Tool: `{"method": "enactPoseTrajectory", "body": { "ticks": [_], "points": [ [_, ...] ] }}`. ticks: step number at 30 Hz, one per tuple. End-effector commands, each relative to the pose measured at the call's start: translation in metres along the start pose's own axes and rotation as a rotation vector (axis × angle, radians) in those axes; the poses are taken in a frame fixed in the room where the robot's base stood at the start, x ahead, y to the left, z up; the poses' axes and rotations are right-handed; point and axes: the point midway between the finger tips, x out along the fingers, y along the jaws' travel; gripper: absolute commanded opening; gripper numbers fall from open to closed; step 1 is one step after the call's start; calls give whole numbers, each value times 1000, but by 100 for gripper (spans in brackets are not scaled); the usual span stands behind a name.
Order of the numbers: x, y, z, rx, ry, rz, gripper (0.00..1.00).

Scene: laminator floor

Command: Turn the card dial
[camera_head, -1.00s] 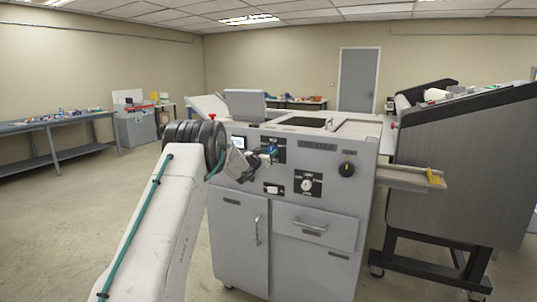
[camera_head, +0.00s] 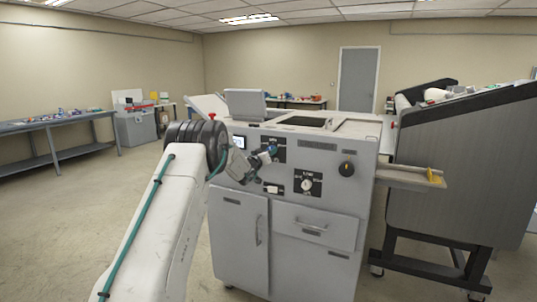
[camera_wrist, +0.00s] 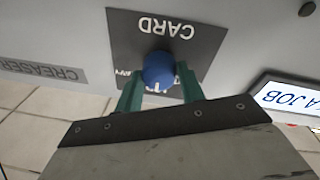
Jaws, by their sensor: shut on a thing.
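The card dial (camera_wrist: 159,70) is a round blue knob on a dark plate marked CARD, upside down in the wrist view. In the head view the dial (camera_head: 273,149) is small on the machine's front, at the upper left of the panel. My gripper (camera_wrist: 160,85) has its green fingers on either side of the knob and is shut on it. In the head view my gripper (camera_head: 268,155) reaches the panel from the left. The fingers hide part of the plate's lettering, and the dial's pointer cannot be made out.
The grey machine (camera_head: 340,215) also carries a black knob (camera_head: 346,169), a white dial (camera_head: 307,185) and a lit screen (camera_wrist: 290,97) close to my gripper. A side tray (camera_head: 405,177) sticks out at right. Open floor lies at left.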

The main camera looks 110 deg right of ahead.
Motion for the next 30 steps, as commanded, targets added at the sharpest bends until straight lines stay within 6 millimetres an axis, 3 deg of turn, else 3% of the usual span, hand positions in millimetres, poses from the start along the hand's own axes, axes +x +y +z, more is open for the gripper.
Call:
{"method": "enactPoseTrajectory", "body": {
  "ticks": [4,5,6,7,17,30],
  "points": [
    [0,0,-1,1,2,1,16],
    [0,0,-1,1,2,1,44],
    [0,0,-1,1,2,1,55],
    [0,0,-1,1,2,1,60],
    [-3,0,-1,1,1,0,60],
    [-68,-1,-1,1,1,-1,60]
  ]
}}
